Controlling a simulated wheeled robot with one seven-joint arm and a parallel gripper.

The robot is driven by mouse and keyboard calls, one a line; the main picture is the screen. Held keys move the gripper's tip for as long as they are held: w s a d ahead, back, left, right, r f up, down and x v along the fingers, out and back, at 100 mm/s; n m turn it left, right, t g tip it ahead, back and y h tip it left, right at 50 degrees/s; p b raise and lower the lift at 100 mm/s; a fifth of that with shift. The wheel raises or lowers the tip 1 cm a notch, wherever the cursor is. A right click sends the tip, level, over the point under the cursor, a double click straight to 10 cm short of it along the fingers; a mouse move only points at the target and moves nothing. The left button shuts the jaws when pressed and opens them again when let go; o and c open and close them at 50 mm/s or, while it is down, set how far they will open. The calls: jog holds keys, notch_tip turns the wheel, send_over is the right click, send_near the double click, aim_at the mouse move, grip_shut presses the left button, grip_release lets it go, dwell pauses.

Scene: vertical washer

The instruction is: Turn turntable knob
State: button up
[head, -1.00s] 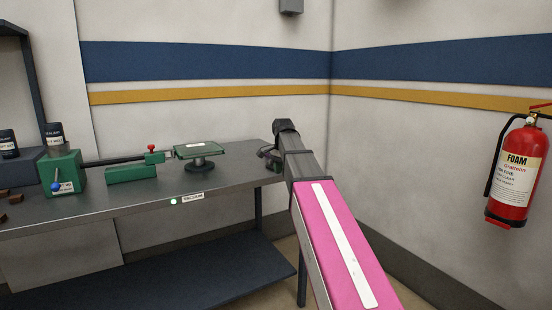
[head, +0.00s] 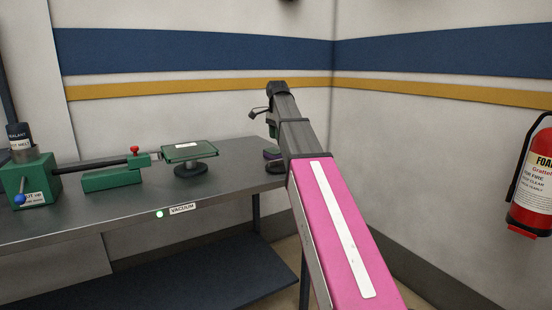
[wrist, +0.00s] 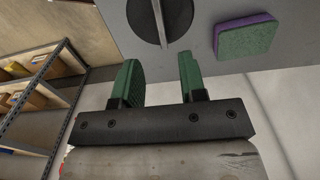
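A dark round turntable (wrist: 148,15) with a light grey bar-like knob (wrist: 160,20) across it lies at the top of the wrist view, cut off by the frame edge. It shows as a small dark disc (head: 276,167) at the right end of the bench in the head view, partly hidden by my arm. My gripper (wrist: 159,60) has two green fingers, spread apart with nothing between them. In the wrist view the fingertips point towards the disc and appear short of the knob. In the head view my gripper (head: 273,130) is above the bench end, mostly hidden.
A green-and-purple sponge (wrist: 247,36) lies beside the disc. A green-topped stand (head: 190,153), a green clamp block (head: 112,179) and a green box (head: 32,182) stand further left on the metal bench (head: 110,215). A fire extinguisher (head: 534,185) hangs on the right wall.

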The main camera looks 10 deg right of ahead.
aim_at(278, 164)
notch_tip(278, 164, down, 10)
jog(key=shift+f, duration=0.1)
dwell(0.4)
grip_shut()
